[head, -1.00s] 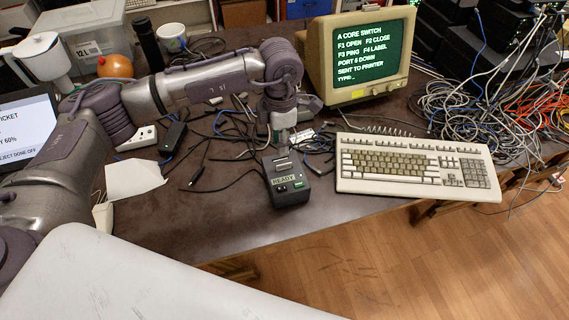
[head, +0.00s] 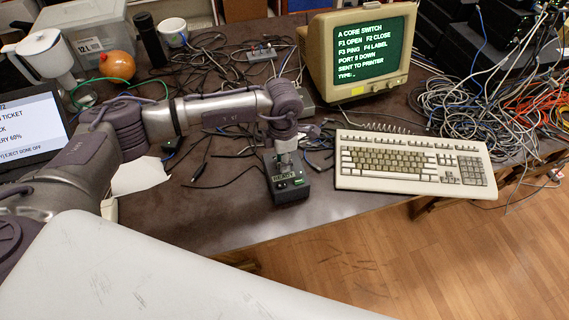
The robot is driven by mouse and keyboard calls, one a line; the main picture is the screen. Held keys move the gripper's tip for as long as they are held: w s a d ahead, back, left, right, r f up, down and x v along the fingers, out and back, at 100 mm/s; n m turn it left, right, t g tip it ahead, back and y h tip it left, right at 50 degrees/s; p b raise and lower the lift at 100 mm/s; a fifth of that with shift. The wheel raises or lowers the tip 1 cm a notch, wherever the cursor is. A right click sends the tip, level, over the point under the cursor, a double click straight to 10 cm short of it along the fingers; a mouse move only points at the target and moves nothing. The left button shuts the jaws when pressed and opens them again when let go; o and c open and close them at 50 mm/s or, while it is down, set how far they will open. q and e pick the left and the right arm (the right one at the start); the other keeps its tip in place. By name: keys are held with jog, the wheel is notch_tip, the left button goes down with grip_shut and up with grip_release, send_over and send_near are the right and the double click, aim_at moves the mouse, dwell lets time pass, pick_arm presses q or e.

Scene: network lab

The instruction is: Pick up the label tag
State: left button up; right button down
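A small dark label printer (head: 288,188) marked READY stands near the table's front edge, with a green patch on its front. My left gripper (head: 284,163) points down at the printer's top, coming from above and behind. It covers the printer's upper part, and I cannot tell whether it touches. Its fingers are too small and blurred to show whether they are open or shut. I cannot make out the label tag; the gripper may be hiding it. My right gripper is not in view.
A cream keyboard (head: 415,162) lies right of the printer, below a terminal monitor (head: 360,55). Loose dark cables (head: 225,165) and a white paper sheet (head: 140,174) lie to the left. An orange ball (head: 117,65) and a mug (head: 172,32) stand farther back. Tangled cables (head: 480,105) fill the right.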

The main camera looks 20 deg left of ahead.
pick_arm(q)
grip_shut()
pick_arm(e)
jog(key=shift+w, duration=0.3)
pick_arm(q)
jog(key=shift+r, duration=0.1)
